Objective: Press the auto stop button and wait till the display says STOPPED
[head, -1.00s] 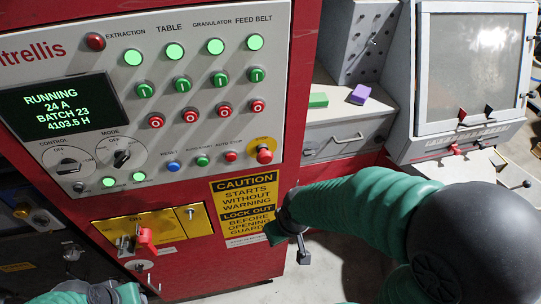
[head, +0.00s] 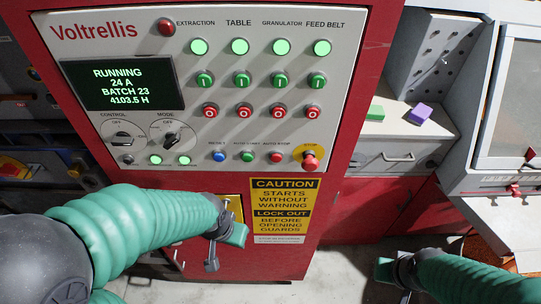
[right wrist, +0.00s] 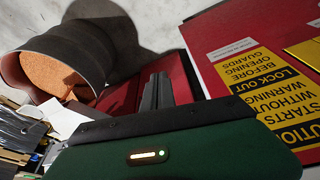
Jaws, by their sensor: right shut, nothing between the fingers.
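The auto stop button (head: 276,157) is the small red button in the bottom row of the light panel, between the green auto start button (head: 247,156) and the yellow-ringed stop knob (head: 310,162). The display (head: 120,83) reads RUNNING, 24 A, BATCH 23, 4103.5 H. My left gripper (head: 212,264) is below the panel, in front of the cabinet and left of the caution sign; its jaw opening is unclear. My right gripper (head: 404,294) is low, right of the cabinet, apart from the buttons. Its fingers are together and empty in the right wrist view (right wrist: 155,92).
The caution sign (head: 284,209) is under the panel. A grey bench with a green block (head: 375,112) and a purple block (head: 419,113) stands to the right. A dark container of orange granules (right wrist: 65,65) shows in the right wrist view. Space before the panel's buttons is clear.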

